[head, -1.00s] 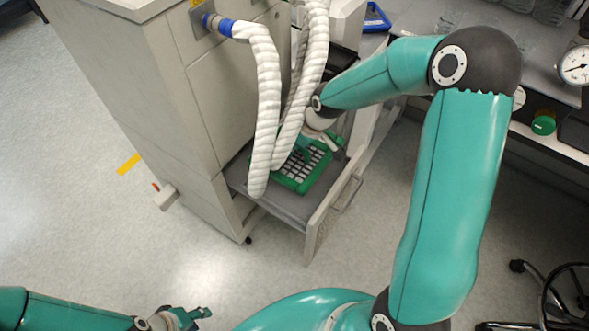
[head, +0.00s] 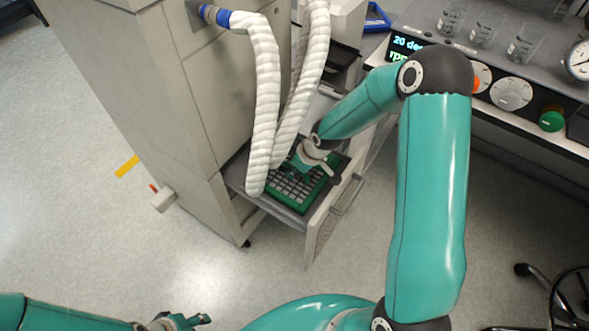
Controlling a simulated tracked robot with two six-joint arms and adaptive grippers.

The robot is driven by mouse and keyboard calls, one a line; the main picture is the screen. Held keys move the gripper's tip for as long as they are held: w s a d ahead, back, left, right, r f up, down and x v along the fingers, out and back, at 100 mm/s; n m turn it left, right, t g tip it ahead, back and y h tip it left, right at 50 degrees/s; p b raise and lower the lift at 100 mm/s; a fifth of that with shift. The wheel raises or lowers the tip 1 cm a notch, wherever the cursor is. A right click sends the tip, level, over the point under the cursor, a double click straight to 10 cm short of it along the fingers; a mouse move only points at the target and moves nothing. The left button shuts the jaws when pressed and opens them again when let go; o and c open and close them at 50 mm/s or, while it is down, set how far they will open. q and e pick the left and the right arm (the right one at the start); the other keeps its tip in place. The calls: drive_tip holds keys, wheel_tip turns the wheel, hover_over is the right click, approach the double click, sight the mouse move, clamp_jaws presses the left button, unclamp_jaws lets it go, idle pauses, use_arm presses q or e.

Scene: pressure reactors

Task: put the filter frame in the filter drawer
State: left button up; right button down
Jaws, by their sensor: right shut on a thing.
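The green filter frame (head: 291,188) with its grey grid is in the open filter drawer (head: 237,181), at or just above the drawer floor; I cannot tell if it touches. White hoses hide its left part. My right gripper (head: 308,168) is shut on the filter frame near its far right side, and its fingertips are partly hidden by my own wrist. My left gripper (head: 196,320) is at the bottom left edge of the view, far from the drawer. Its fingers are small and partly cut off, so its opening is unclear.
Two white ribbed hoses (head: 264,105) hang from the cabinet (head: 130,90) over the drawer's left side. A bench with glass beakers (head: 487,28), dials and a green knob (head: 551,121) stands at the right. A wheeled chair (head: 568,300) is at the bottom right.

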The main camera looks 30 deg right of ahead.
drive_tip(key=shift+f, duration=0.1)
drive_tip(key=c, duration=1.2)
unclamp_jaws()
drive_tip(key=shift+o, duration=0.2)
drive_tip(key=shift+r, duration=0.2)
drive_tip(key=shift+r, duration=0.3)
drive_tip(key=p+v, duration=0.3)
drive_tip(key=v, duration=0.7)
drive_tip(key=shift+s, duration=0.15)
drive_tip(key=shift+s+d+r+p, duration=0.15)
drive_tip(key=shift+s+r+p, duration=0.15)
drive_tip(key=shift+r, duration=0.25)
